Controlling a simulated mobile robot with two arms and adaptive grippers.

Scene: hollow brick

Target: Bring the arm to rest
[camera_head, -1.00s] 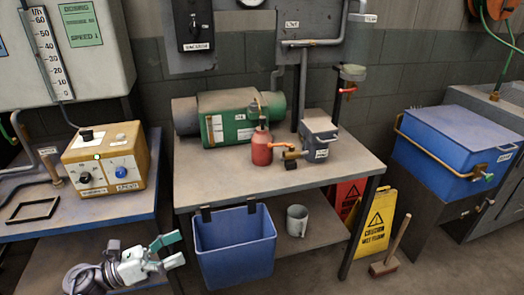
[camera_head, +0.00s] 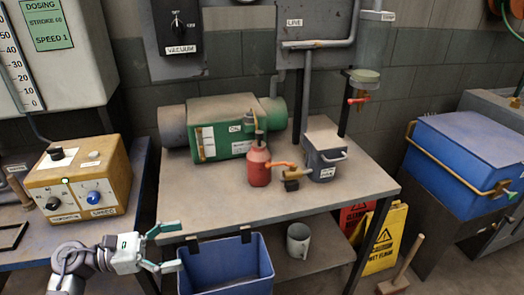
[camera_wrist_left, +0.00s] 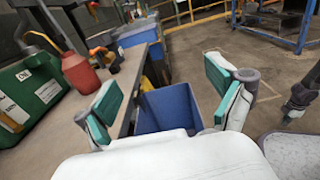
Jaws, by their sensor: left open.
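My left gripper (camera_head: 172,249) is open and empty, low at the left of the head view. It is in front of the table's front left corner, beside the left edge of the blue bin (camera_head: 226,268). In the left wrist view its two green-padded fingers (camera_wrist_left: 160,105) stand wide apart, with the blue bin (camera_wrist_left: 168,108) beyond and between them. Nothing is between the pads.
A table (camera_head: 215,190) holds a green tank (camera_head: 225,125), a red oil can (camera_head: 259,165) and a grey box (camera_head: 325,158). A yellow control box (camera_head: 82,182) stands at left. A mug (camera_head: 298,240) sits on the lower shelf. A yellow sign (camera_head: 387,240) and a blue chest (camera_head: 465,155) are at right.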

